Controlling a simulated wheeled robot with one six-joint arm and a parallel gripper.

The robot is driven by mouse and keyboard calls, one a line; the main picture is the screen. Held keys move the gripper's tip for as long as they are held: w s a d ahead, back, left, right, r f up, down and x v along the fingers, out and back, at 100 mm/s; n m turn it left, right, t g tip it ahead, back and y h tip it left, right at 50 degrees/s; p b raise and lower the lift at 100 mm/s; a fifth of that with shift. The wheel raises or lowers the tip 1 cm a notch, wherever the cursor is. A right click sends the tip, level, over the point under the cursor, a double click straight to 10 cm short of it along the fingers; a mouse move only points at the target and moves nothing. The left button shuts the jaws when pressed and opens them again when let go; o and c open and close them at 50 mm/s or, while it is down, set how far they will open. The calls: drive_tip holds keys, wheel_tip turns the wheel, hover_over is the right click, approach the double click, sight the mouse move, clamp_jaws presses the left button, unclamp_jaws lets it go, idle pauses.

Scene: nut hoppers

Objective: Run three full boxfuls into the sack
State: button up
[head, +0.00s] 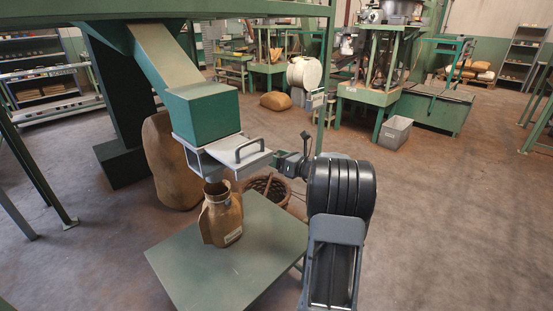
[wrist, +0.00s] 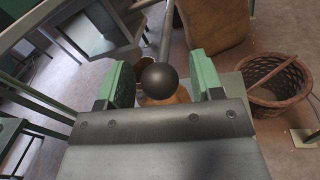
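The sack's contents are hidden. My gripper (head: 281,163) is right of the metal box. In the wrist view my gripper's green fingers (wrist: 163,80) are open, with a black ball knob (wrist: 160,77) on a grey rod (wrist: 167,32) between them; gaps show on both sides.
A wicker basket (wrist: 272,85) stands on the floor behind the table. A large brown sack (head: 170,160) stands behind the hopper. A grey bin (head: 394,132) and green machines are farther back. The floor to the right is clear.

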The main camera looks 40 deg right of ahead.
clamp_jaws()
idle(0.3)
drive_tip(key=shift+r, duration=0.1)
